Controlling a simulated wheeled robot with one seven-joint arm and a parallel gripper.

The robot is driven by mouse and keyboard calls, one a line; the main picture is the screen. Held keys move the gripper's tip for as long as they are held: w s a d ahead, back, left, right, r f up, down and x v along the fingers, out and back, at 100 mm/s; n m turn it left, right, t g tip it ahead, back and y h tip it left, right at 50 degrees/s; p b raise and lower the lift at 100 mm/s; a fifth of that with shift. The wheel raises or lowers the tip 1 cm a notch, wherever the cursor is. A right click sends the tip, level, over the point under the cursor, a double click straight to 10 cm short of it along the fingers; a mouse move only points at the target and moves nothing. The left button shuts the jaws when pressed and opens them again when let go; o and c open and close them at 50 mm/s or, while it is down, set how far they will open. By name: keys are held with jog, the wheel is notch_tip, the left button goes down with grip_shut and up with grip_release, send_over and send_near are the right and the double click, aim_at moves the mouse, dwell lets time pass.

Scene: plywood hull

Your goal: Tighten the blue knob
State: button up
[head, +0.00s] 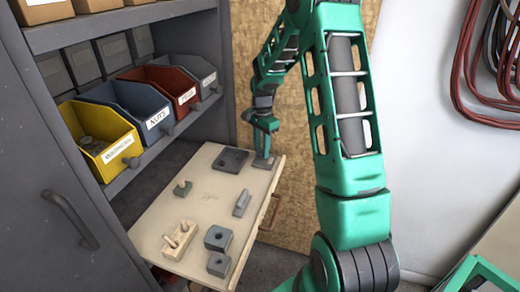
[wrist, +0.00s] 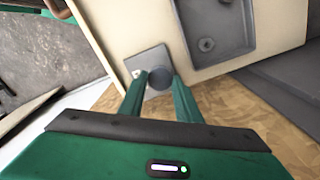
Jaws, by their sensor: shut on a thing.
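The knob (wrist: 161,79) shows in the wrist view as a dark blue-grey round cap on a square grey plate (wrist: 148,58). The plate lies at the edge of the pale board. My gripper (wrist: 160,83) has one green finger on each side of the knob and is shut on it. In the head view my gripper (head: 265,150) points down at the far right corner of the pull-out board (head: 210,205), over the grey plate (head: 262,164). The knob itself is hidden there by my gripper.
A dark square tray (head: 231,160) lies left of my gripper. Bins, including a yellow bin (head: 100,140), stand on the left shelf.

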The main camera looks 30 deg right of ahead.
aim_at(261, 152)
jog(key=shift+w+a+r+m, duration=0.1)
jog(key=shift+a+m, duration=0.05)
jog(key=shift+m, duration=0.45)
jog(key=o, duration=1.1)
jog(key=shift+c, duration=0.2)
notch_tip(261, 152, up, 11)
